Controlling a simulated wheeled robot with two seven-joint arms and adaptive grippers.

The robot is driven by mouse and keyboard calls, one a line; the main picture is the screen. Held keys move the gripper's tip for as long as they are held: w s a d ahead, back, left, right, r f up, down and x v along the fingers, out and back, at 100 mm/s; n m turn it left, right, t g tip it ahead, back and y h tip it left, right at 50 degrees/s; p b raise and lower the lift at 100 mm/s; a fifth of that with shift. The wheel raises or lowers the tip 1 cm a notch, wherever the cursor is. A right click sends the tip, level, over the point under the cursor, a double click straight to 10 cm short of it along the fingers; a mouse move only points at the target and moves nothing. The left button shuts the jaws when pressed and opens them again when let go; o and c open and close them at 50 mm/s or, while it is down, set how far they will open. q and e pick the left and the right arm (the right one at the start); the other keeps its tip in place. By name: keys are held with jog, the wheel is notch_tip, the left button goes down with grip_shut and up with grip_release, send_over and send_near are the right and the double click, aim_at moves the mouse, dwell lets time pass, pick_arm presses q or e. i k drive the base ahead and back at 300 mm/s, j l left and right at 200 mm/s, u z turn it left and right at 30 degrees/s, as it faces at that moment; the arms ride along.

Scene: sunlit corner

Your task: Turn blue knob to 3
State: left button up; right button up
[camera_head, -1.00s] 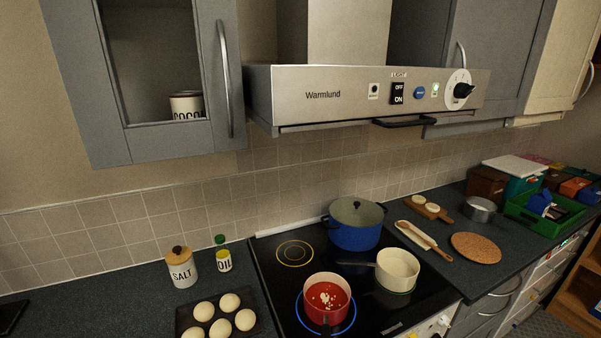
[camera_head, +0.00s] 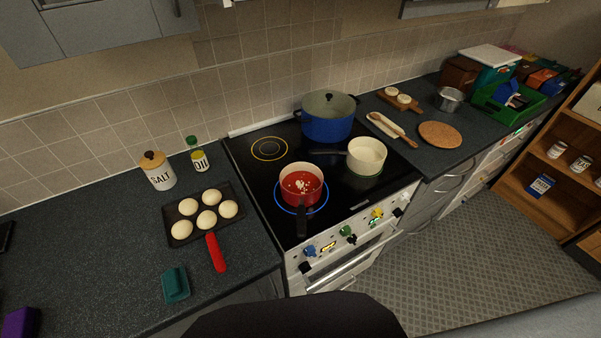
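The blue knob (camera_head: 310,251) sits at the left end of the stove's front panel, beside a small lit display. Its pointer and number marks are too small to read. A green knob (camera_head: 347,231) and a yellow knob (camera_head: 377,214) are farther right on the same panel. A red pot (camera_head: 301,185) with red contents stands on the front left burner, inside a lit blue ring, its dark handle pointing toward the front edge. Neither of my grippers shows in view.
The black cooktop (camera_head: 248,184) also holds a blue pot (camera_head: 327,118) and a cream pan (camera_head: 366,154). An egg tray (camera_head: 180,208), a red-handled item (camera_head: 216,252) and a teal item (camera_head: 175,284) lie on the left counter. An open shelf (camera_head: 545,205) stands right; the floor (camera_head: 440,270) before the stove is clear.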

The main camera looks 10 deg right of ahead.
aim_at(309, 252)
jog(key=l+u, duration=0.25)
jog(key=l, duration=1)
jog(key=k+l+u, duration=0.25)
jog(key=k+l, duration=0.4)
jog(key=l, duration=0.15)
jog(key=k+l+u, duration=0.3)
jog(key=k+l, duration=0.4)
jog(key=k+j, duration=0.05)
